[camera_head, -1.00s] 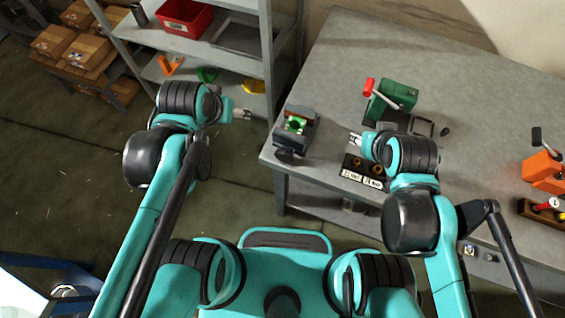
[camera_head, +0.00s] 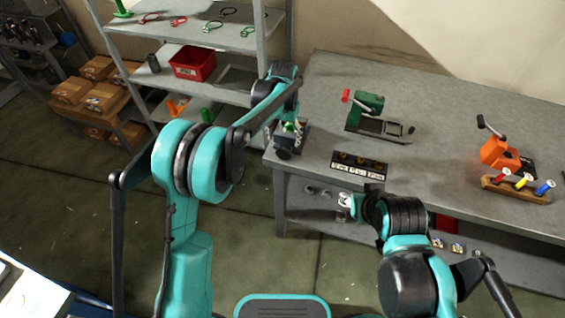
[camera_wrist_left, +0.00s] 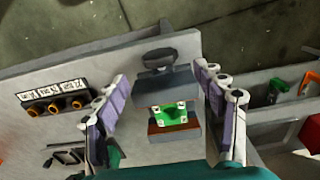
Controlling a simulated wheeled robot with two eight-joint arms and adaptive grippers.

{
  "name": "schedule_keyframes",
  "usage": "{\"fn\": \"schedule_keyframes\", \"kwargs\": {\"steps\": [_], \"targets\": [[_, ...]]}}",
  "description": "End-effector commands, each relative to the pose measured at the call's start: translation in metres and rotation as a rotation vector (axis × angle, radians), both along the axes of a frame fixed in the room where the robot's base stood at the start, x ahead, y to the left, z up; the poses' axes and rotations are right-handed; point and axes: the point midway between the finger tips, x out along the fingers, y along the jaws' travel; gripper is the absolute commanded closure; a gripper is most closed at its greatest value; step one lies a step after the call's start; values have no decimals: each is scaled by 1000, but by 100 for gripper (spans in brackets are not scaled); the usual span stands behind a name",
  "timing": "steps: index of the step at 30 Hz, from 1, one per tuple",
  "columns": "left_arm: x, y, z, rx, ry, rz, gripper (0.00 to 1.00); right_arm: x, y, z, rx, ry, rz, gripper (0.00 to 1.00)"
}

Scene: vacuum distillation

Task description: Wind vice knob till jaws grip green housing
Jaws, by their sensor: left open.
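The dark grey vice (camera_head: 291,138) stands at the bench's left front corner, its dark knob (camera_head: 283,153) toward the front edge. The green housing (camera_head: 290,126) shows partly under my left arm. In the left wrist view the green housing (camera_wrist_left: 175,116) sits between the vice jaws, with the knob (camera_wrist_left: 158,57) beyond the vice body (camera_wrist_left: 165,84). My left gripper (camera_wrist_left: 166,98) is open above the vice, its fingers apart on either side and holding nothing. My right gripper (camera_head: 345,205) hangs before the bench's front edge, well right of the vice; its fingers are too small to read.
A labelled black holder (camera_head: 359,166) lies right of the vice. A green tool with a red handle (camera_head: 366,110) stands behind it. An orange device (camera_head: 500,152) and a rack of coloured handles (camera_head: 515,188) are at the right. Shelving (camera_head: 215,87) stands left of the bench.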

Motion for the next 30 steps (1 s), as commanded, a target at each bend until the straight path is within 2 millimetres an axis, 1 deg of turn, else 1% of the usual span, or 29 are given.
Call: {"fn": "schedule_keyframes", "kwargs": {"steps": [5,12,16,21,28,29,30], "targets": [[2,-2,-17,2,7,-3,30,0,0,-4,0,0,0,60],[2,-2,-57,2,6,-3,30,0,0,-15,0,0,0,60],[2,-2,-73,2,5,-2,30,0,0,-19,0,0,0,60],[2,-2,-81,2,5,-2,30,0,0,-20,0,0,0,60],[2,-2,-81,2,5,-2,30,0,0,-20,0,0,0,60],[2,-2,-81,2,5,-2,38,0,0,-20,0,0,0,60],[2,-2,-81,2,5,-2,49,0,0,-20,0,0,0,60]]}}
